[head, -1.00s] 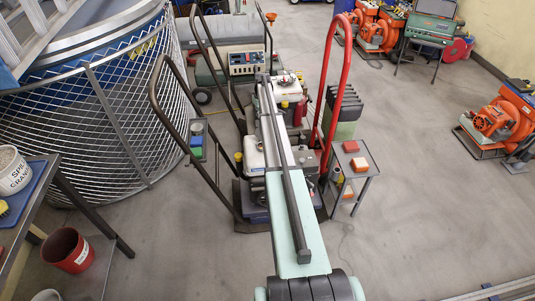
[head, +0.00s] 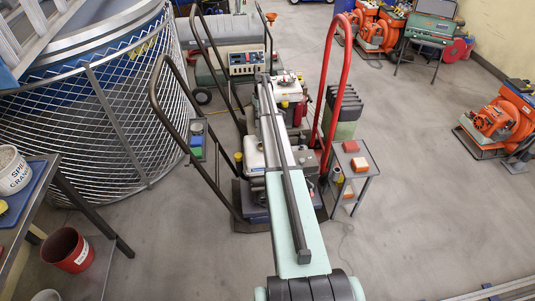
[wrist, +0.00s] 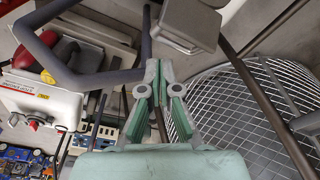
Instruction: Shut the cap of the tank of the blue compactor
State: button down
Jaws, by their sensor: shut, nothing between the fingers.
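The compactor under my arm in the head view has a dark bent-tube handle, a white tank (head: 253,153) and a bluish base (head: 256,214). My arm covers much of it. A yellow cap-like piece (head: 238,157) shows beside the tank; I cannot tell whether it is the tank's cap or how it sits. My gripper (wrist: 154,76) is shut and empty in the wrist view, hidden in the head view. A grey tube (wrist: 90,78) passes left of the fingers, and a white labelled housing (wrist: 42,106) lies farther left. No hinged cap is clearly readable there.
A red tube handle (head: 336,75) rises right of the compactor, by a small side table (head: 354,172). A wire-mesh enclosure (head: 85,130) stands left, also in the wrist view (wrist: 260,110). A grey box (wrist: 190,22) is near the fingertips.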

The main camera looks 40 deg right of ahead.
notch_tip(320, 180, down, 3)
jog(key=shift+f+b, duration=0.1)
jog(key=shift+b, duration=0.6)
jog(key=shift+s, duration=0.1)
jog(key=shift+s+a+r, duration=0.4)
jog(key=shift+s+a, duration=0.25)
jog(key=shift+s, duration=0.4)
jog(key=shift+s+a+r, duration=0.45)
jog(key=shift+s+a, duration=0.25)
jog(key=shift+s, duration=0.35)
jog(key=shift+s+a+r, duration=0.4)
jog(key=shift+s+a, duration=0.25)
jog(key=shift+s, duration=0.55)
jog(key=s+a+r, duration=0.1)
jog(key=s+a, duration=0.2)
jog(key=s, duration=0.2)
jog(key=shift+s+a, duration=0.4)
jog(key=shift+s+a+f+b, duration=0.2)
jog(key=shift+s+a, duration=0.1)
jog(key=shift+s, duration=0.25)
jog(key=shift+s+a+f+b, duration=0.15)
jog(key=shift+s+a+b, duration=0.15)
jog(key=shift+s, duration=0.2)
jog(key=shift+s+a+f+b, duration=0.15)
jog(key=shift+s+a, duration=0.2)
jog(key=shift+s, duration=0.2)
jog(key=shift+r, duration=0.15)
